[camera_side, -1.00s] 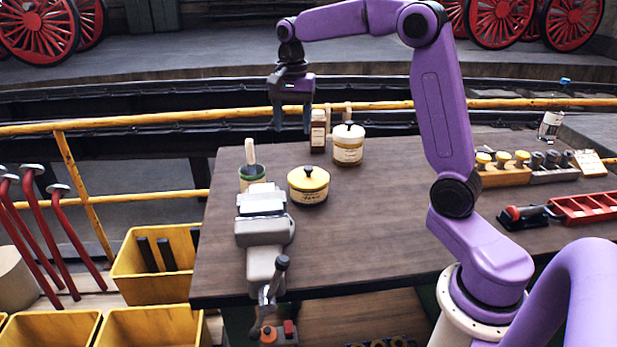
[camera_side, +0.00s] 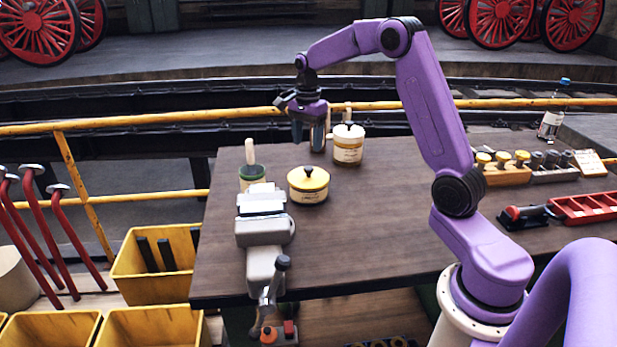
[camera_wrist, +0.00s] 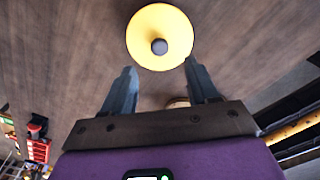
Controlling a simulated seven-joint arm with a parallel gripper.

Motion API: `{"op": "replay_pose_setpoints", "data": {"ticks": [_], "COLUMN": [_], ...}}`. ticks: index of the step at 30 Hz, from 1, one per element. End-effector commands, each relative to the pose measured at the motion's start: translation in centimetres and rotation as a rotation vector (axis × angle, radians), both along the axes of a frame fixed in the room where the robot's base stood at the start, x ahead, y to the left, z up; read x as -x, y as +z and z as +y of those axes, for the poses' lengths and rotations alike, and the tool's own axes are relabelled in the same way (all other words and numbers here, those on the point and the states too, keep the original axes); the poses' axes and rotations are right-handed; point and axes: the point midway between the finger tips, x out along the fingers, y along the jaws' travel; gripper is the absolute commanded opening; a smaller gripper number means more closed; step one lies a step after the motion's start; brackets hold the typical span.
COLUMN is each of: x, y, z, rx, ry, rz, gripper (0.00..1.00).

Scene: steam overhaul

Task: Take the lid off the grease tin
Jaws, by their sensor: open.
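The grease tin (camera_side: 308,196) is a squat cream tin on the bench. Its yellow lid (camera_side: 309,178) sits on top, with a dark round knob in the middle. In the wrist view the lid (camera_wrist: 150,48) shows from above, just beyond the fingertips. My gripper (camera_side: 309,145) is open and empty, above and behind the tin in the side view. Its two fingers also show in the wrist view (camera_wrist: 160,80), spread apart and touching nothing that I can see.
A white jar (camera_side: 348,147) stands right of my gripper. A small brown bottle behind the gripper is mostly hidden. A green pot with a brush (camera_side: 251,172) and a grey vise (camera_side: 264,228) stand left of the tin. The bench (camera_side: 390,220) is clear to the tin's right.

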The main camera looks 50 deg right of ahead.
Motion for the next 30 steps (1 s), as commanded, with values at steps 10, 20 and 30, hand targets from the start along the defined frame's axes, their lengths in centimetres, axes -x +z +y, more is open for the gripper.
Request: {"op": "replay_pose_setpoints", "data": {"ticks": [10,20,30], "x": [0.1,0.2,0.1], "y": [-3.2,-7.3,-8.0], "z": [0.0,-0.3,-0.3], "rx": [0.000,0.000,0.001], "ry": [0.000,0.000,0.000], "rz": [0.002,0.001,-0.002], "gripper": [0.59,0.59,0.59]}}
